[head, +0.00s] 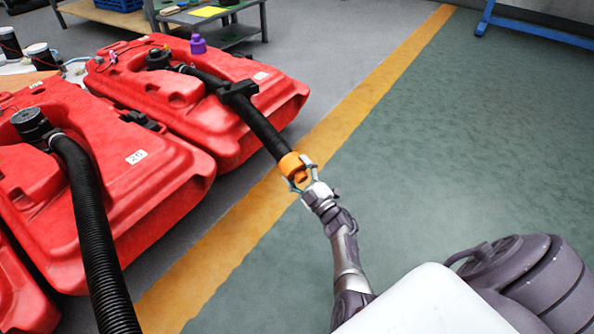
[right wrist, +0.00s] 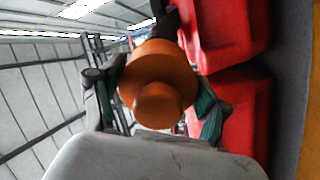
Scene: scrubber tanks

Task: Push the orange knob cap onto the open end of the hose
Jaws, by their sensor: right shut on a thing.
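The orange knob cap (head: 294,166) is between the fingers of my right gripper (head: 301,177), which is shut on it. In the right wrist view the cap (right wrist: 158,82) fills the middle, its small knob facing the camera, with a finger on each side. The black hose (head: 266,132) runs down from the far red tank (head: 205,95), and its end meets the cap in the head view. The cap hides that end, so I cannot tell how deep it sits. A bit of dark hose (right wrist: 166,24) shows behind the cap. My left gripper is not in view.
A nearer red tank (head: 130,190) has its own ribbed black hose (head: 88,225) hanging down. A purple cap (head: 198,44) stands on the far tank. A workbench (head: 235,30) is behind.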

